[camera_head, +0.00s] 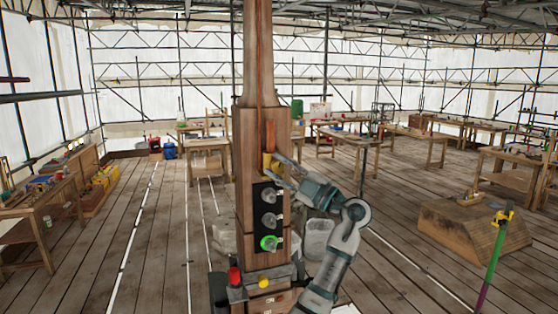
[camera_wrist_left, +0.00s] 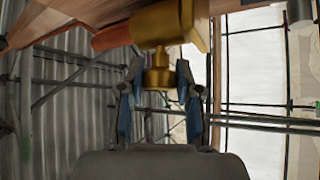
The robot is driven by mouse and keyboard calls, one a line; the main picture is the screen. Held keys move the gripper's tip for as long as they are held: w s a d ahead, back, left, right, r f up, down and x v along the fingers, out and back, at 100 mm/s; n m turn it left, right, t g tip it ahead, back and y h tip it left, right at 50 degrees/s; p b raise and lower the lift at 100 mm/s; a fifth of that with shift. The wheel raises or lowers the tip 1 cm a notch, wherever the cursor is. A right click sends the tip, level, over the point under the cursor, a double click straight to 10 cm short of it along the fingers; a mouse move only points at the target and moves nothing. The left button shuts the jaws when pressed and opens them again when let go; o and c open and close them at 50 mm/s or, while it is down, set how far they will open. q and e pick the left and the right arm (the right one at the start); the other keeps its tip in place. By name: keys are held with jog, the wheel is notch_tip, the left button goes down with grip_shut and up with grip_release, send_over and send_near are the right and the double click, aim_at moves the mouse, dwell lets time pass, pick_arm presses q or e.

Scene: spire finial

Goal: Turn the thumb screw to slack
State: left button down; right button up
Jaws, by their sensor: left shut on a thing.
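A tall wooden post (camera_head: 246,150) stands in the middle of the head view. A brass fitting (camera_head: 266,160) sits on it, with a reddish copper-coloured rod (camera_head: 270,135) rising above. In the left wrist view the brass fitting (camera_wrist_left: 165,24) fills the top, and the brass thumb screw (camera_wrist_left: 158,77) sticks out from it towards me. My left gripper (camera_head: 276,166) is at the fitting. In the left wrist view its two blue-grey fingers (camera_wrist_left: 158,88) are closed around the thumb screw from both sides. The far side of the screw is hidden. My right gripper is in neither view.
A black panel (camera_head: 259,219) on the post carries a lit green lamp (camera_head: 269,243) below two grey lamps. A red knob (camera_head: 234,276) and a yellow knob (camera_head: 263,282) sit near the base.

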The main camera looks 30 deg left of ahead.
pick_arm(q)
jog(key=shift+w+n+g+h, duration=0.1)
jog(key=shift+n+g+h, duration=0.4)
jog(key=shift+n+h, duration=0.8)
jog(key=shift+f+n, duration=0.1)
jog(key=shift+n, duration=0.2)
jog(key=c, duration=0.9)
grip_release()
jog(key=shift+o, duration=0.6)
jog(key=shift+w+a, duration=0.1)
jog(key=shift+w, duration=0.15)
jog(key=shift+s, duration=0.25)
